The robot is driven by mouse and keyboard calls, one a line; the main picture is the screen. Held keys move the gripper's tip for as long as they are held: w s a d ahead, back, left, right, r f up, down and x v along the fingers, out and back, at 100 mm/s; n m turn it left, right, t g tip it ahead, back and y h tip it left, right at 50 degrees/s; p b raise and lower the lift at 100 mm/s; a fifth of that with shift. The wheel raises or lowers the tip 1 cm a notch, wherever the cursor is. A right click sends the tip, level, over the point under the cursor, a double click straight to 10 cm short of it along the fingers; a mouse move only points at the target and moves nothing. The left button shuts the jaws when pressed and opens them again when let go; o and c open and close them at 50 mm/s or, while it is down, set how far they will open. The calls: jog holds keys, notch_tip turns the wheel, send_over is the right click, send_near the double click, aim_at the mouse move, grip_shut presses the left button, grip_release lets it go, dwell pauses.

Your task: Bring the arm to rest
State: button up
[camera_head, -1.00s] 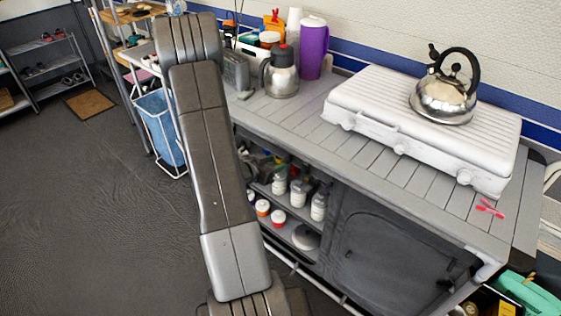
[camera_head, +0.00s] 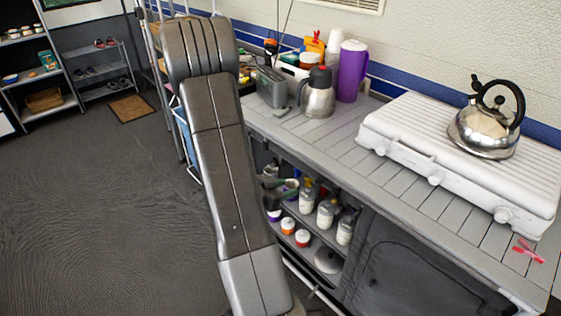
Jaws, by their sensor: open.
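My arm stands in the foreground, left of the middle. Its long dark link slants from the rounded joint at the top down to a lighter grey section at the bottom edge. My gripper cannot be made out in this view; the far side of the arm is hidden behind the link. No held object shows. The arm covers part of the counter's left end and the shelving behind it.
The grey slatted counter (camera_head: 325,128) holds a white stove (camera_head: 455,160) with a kettle (camera_head: 487,125), a steel jug (camera_head: 318,93), a purple flask (camera_head: 352,70) and pink clips (camera_head: 527,250). Bottles (camera_head: 327,211) stand on shelves below. The floor (camera_head: 95,210) at left is clear.

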aim_at(317, 181)
jog(key=x, duration=1.3)
jog(key=shift+d+f, duration=0.15)
jog(key=shift+f, duration=0.1)
jog(key=shift+w+f+b, duration=0.15)
jog(key=shift+f+b, duration=0.2)
jog(key=shift+b, duration=0.05)
jog(key=shift+r, duration=0.1)
